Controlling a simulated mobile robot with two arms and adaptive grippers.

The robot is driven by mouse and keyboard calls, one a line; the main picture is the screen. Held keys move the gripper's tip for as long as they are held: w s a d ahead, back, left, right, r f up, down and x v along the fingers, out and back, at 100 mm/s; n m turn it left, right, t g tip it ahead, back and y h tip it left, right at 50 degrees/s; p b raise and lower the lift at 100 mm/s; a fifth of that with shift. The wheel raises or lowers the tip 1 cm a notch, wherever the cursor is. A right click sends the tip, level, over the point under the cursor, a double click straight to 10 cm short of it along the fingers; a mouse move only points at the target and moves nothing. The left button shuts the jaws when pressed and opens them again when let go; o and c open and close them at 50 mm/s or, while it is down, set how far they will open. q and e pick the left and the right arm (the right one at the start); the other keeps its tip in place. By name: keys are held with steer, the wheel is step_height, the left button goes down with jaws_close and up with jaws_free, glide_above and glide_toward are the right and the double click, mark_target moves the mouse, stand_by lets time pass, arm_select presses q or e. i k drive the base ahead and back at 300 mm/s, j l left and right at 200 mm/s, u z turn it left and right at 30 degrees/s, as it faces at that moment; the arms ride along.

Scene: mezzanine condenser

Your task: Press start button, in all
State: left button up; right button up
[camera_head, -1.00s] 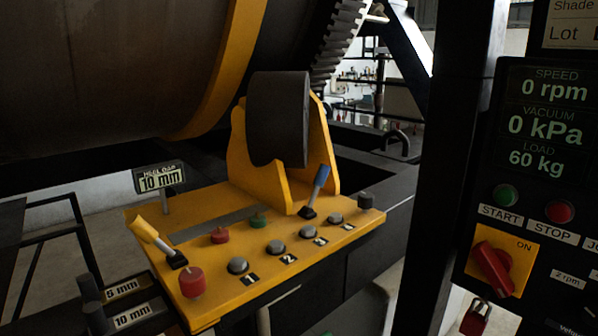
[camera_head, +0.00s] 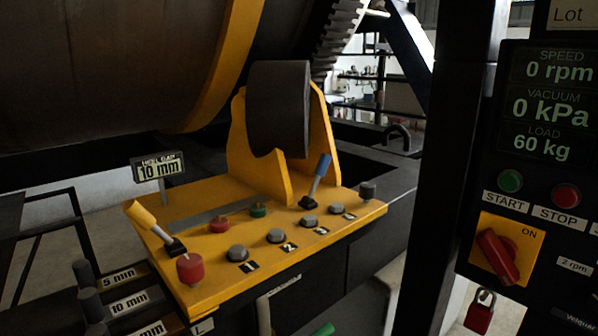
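The green START button (camera_head: 510,181) is on the dark control panel (camera_head: 490,120) at the right, above its START label (camera_head: 505,203). The red STOP button (camera_head: 565,196) is to its right. The panel display (camera_head: 552,105) reads 0 rpm, 0 kPa and 60 kg. A red rotary switch (camera_head: 498,256) on a yellow plate sits below, by the word ON. A smaller green button (camera_head: 258,210) is on the yellow console (camera_head: 210,270), beside a red one (camera_head: 219,223). Neither of my grippers shows in the view.
The yellow console carries a yellow lever (camera_head: 154,228), a blue lever (camera_head: 317,178), a red knob (camera_head: 190,268) and several grey buttons. A black post (camera_head: 437,170) stands between console and panel. A red padlock (camera_head: 480,312) hangs under the panel. A large drum (camera_head: 100,80) fills the upper left.

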mark_target(508, 182)
steer(key=z, duration=1.55)
